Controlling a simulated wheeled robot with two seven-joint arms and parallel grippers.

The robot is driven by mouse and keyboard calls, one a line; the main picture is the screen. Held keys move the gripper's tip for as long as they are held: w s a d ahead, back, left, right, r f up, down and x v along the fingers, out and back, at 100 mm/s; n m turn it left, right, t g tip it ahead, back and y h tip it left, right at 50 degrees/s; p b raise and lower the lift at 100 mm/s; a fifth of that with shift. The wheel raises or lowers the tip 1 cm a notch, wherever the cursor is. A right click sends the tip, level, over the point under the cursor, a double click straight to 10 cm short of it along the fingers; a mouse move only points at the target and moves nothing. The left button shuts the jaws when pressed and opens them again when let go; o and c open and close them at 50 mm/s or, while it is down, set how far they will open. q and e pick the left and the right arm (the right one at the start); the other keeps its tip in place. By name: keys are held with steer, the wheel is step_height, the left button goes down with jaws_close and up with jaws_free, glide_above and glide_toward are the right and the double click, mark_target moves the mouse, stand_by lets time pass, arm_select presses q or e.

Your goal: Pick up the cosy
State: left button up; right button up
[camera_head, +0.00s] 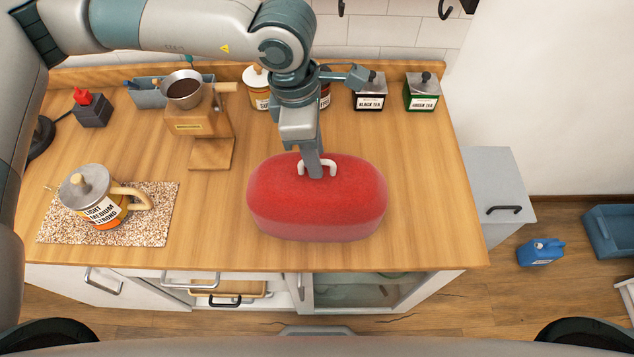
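The cosy (315,212) is a red, rounded, oblong cover with a white loop handle (332,166) on top. It appears to rest on the wooden worktop, right of its middle and near the front edge. My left gripper (314,167) points down from above, with a fingertip at the loop handle and overlapping it in the picture. Only one finger shows clearly, so I cannot tell whether it is open or shut on the handle. My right gripper is not in view.
The worktop (420,190) is clear right of the cosy. A jug with a grey lid (112,214) stands on a speckled mat (160,230) at left. A wooden coffee stand (200,122) and several canisters, including the green tea one (423,98), stand at the back.

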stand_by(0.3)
arm_select(q)
jaws_close()
steer(key=shift+r, duration=0.1)
